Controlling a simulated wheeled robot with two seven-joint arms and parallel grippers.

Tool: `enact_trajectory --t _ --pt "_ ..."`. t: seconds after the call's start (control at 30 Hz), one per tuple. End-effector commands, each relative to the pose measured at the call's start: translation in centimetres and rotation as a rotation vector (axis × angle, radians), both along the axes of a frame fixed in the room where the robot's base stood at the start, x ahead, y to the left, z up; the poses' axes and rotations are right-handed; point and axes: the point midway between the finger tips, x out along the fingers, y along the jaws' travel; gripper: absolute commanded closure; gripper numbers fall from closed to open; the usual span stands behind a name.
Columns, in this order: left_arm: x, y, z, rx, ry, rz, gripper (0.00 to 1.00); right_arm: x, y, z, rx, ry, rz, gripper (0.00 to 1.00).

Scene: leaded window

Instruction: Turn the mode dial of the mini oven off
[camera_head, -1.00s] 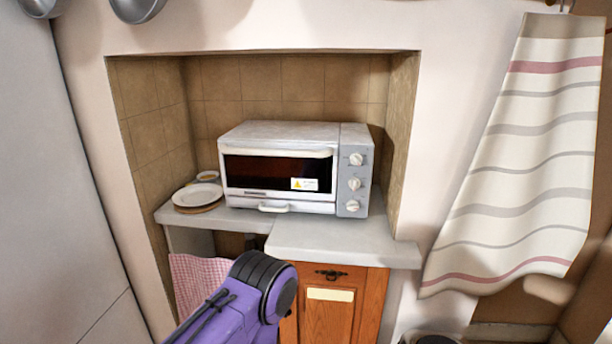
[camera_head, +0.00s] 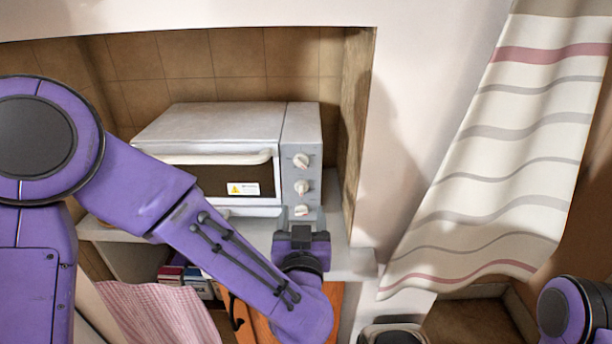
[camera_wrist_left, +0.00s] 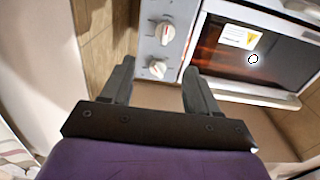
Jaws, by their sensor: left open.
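The white mini oven (camera_head: 215,122) stands in the tiled niche with its door closed. Its grey right-hand panel has three white dials, one above another: top (camera_head: 301,160), middle (camera_head: 301,187) and bottom (camera_head: 301,210). I cannot read which is the mode dial. My left gripper (camera_head: 301,220) is low in front of the panel, by the bottom dial. In the left wrist view, which is upside down, the open, empty fingers (camera_wrist_left: 158,76) point at the panel, with one dial (camera_wrist_left: 157,68) between their tips and apart from them. Another dial (camera_wrist_left: 165,32) lies beyond.
The oven rests on a grey counter (camera_head: 350,262). The niche's side wall (camera_head: 355,120) is close right of the panel. A striped cloth (camera_head: 490,160) hangs at right, and a checked cloth (camera_head: 150,312) hangs below the counter. My right arm shows at the lower right edge.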

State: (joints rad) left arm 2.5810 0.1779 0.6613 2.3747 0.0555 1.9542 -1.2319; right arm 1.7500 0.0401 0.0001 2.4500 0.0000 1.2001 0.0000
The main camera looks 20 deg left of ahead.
Motion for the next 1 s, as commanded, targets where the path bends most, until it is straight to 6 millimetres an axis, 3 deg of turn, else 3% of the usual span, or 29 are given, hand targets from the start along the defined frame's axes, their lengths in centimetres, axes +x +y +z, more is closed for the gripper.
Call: enact_trajectory --t 0.4,0.77,0.87,0.93,0.97,1.0 --pt "8.0 2.9 -0.1 -0.002 0.005 0.011 0.40 0.0 0.0 2.2 0.000 0.000 0.000 0.57" --pt "9.1 3.0 -0.3 0.001 0.004 0.004 0.40 0.0 0.0 2.3 0.000 0.000 0.000 0.57" --pt "9.1 3.0 -0.3 0.000 0.004 0.005 0.66 0.0 0.0 2.3 0.000 0.000 0.000 0.57" --pt "9.1 3.0 -0.3 0.000 0.004 0.005 0.89 0.0 0.0 2.3 0.000 0.000 0.000 0.57" --pt "9.1 3.0 -0.3 0.000 0.004 0.005 0.96 0.0 0.0 2.3 0.000 0.000 0.000 0.57" --pt "9.1 3.0 -0.3 0.000 0.004 0.005 0.96 0.0 0.0 2.3 0.000 0.000 0.000 0.57"
